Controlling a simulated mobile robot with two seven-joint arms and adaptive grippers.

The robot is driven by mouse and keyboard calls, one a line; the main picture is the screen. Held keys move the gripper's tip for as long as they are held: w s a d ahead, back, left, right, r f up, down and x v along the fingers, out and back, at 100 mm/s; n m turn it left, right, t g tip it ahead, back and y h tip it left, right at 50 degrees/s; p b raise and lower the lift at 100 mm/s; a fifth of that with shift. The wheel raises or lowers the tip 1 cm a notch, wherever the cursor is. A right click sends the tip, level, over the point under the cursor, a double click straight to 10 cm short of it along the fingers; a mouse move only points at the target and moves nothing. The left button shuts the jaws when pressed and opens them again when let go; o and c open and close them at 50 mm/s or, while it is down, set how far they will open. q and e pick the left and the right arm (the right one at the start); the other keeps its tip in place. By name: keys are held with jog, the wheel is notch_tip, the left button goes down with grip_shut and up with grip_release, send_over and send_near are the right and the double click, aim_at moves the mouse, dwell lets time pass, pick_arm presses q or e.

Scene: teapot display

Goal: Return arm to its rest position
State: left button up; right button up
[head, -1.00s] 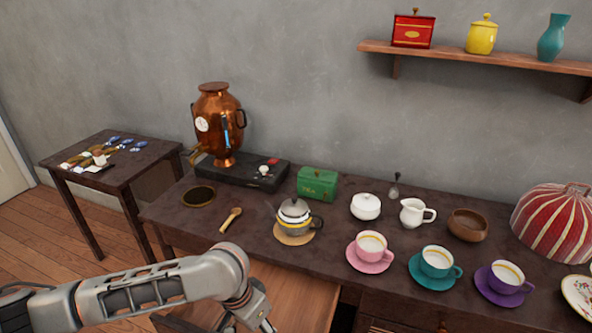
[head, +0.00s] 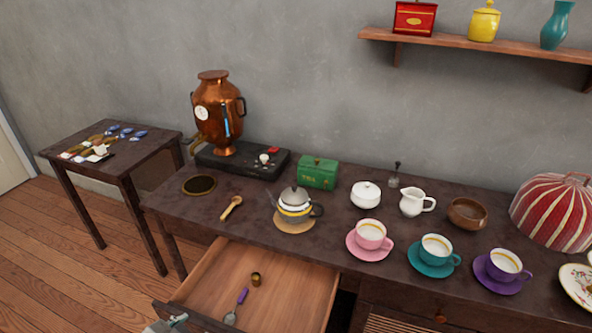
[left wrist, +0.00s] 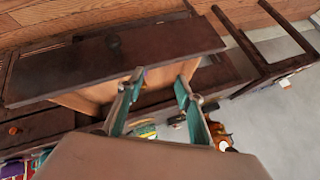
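My left gripper (left wrist: 158,82) shows in the left wrist view with its two teal fingers spread apart and nothing between them. Past the fingers lies the open drawer, its dark front panel (left wrist: 115,62) stretching across that view. In the head view only a small grey piece of my left arm's end shows at the bottom edge, by the front of the open drawer (head: 200,290); the rest of the arm is out of frame. My right arm and gripper are in neither view.
The drawer holds a purple-handled utensil (head: 240,300) and a small brass cup (head: 256,279). On the table stand a grey teapot (head: 294,205), a copper samovar (head: 214,115), a green tea box (head: 318,173) and several cups. A side table (head: 110,158) stands left, with bare floor before it.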

pick_arm(q)
jog(key=s+a+g+y, duration=0.1)
jog(key=s+a+y, duration=0.1)
jog(key=s+a, duration=0.35)
jog(key=s+a+y, duration=0.2)
jog(key=s+a, duration=0.1)
jog(key=a, duration=0.5)
jog(key=w+d+f+n+t+h, duration=0.2)
jog(key=d+f+h, duration=0.5)
jog(key=d+f, duration=0.7)
jog(key=shift+d+n+t, duration=0.5)
jog(key=shift+d+t, duration=0.3)
jog(key=shift+d, duration=0.45)
jog(key=shift+w, duration=0.1)
jog(key=shift+c, duration=1.2)
